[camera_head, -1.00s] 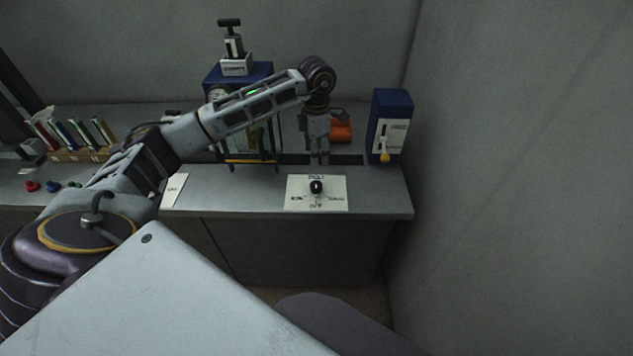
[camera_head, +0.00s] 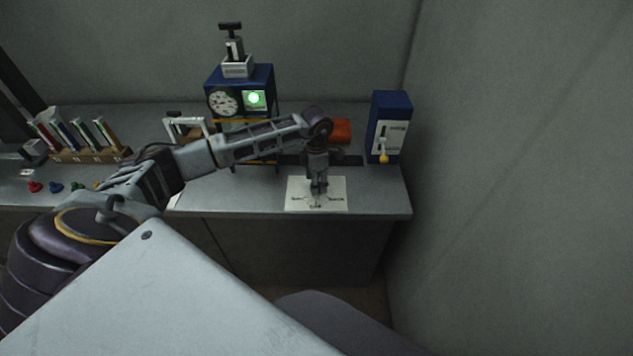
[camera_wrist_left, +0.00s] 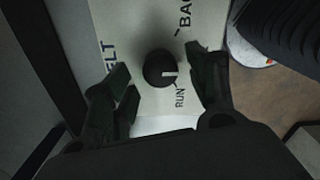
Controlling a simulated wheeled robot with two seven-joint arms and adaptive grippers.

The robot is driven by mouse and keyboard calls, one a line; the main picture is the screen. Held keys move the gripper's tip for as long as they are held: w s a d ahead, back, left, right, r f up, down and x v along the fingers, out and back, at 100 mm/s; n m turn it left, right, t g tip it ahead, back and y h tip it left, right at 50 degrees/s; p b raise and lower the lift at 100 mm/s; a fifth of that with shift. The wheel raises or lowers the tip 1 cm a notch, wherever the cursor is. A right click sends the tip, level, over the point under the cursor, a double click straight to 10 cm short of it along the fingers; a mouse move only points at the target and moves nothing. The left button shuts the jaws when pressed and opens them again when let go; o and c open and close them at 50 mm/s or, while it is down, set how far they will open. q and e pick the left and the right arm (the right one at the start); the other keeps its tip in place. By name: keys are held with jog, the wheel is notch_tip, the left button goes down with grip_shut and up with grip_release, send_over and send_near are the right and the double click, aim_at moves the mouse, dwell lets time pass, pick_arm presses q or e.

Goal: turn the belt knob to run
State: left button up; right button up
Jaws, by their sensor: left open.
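The belt knob (camera_wrist_left: 160,68) is round and black with a white pointer line, on a white label plate (camera_head: 335,203). In the left wrist view the pointer faces right, between the BACK and RUN lettering and not at the RUN mark. My left gripper (camera_head: 319,190) is over the plate in the head view and hides the knob there. In the left wrist view its dark fingers (camera_wrist_left: 163,80) are open, one on each side of the knob, with gaps showing. I cannot tell its exact height above the knob. My right gripper is not in view.
A blue box with a yellow-tipped lever (camera_head: 391,127) stands right of the plate. A blue machine with a gauge and green light (camera_head: 239,90) stands behind my arm. An orange object (camera_head: 341,131) lies behind the gripper. The bench's front edge is close to the plate.

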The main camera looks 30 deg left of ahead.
pick_arm(q)
jog(key=shift+f, duration=0.5)
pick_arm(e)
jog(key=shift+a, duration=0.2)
pick_arm(q)
jog(key=shift+c, duration=0.2)
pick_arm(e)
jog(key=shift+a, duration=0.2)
pick_arm(q)
jog(key=c, duration=1)
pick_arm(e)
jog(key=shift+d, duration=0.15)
